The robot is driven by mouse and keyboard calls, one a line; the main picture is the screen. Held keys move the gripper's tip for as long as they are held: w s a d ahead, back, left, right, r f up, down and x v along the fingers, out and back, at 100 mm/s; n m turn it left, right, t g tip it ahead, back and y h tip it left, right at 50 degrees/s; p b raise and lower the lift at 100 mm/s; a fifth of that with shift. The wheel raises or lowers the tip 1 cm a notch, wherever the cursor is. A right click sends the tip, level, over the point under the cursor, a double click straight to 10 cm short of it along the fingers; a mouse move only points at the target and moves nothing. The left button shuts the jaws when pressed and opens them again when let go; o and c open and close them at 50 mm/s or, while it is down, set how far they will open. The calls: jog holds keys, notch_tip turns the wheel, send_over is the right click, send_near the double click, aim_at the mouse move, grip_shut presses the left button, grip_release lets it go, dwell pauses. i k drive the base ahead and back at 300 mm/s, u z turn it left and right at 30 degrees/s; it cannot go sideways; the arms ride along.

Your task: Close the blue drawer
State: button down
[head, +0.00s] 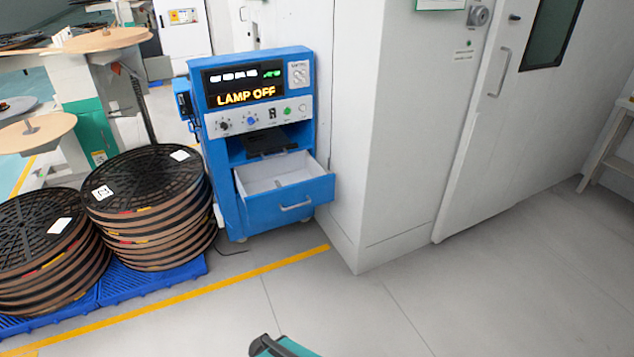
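The blue drawer (291,205) is pulled out of the blue cabinet (228,200) and stands open. Its pale inside shows and looks empty, and a light bar handle sits on its front. The cabinet stands upright against the white wall. Its display reads "LAMP OFF", with knobs and buttons below. A dark and teal part at the bottom edge of the head view seems to be mine. No gripper fingers can be made out, so my gripper is not in view.
Stacks of black and brown reels (150,210) stand on blue pallets (155,278) left of the cabinet. A yellow floor line (190,294) runs before them. A white wall corner (360,225) stands close right of the drawer. The grey floor in front is clear.

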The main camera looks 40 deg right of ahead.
aim_at(305, 184)
jog(key=u, duration=0.05)
jog(key=i, duration=1.2)
jog(key=u, duration=0.25)
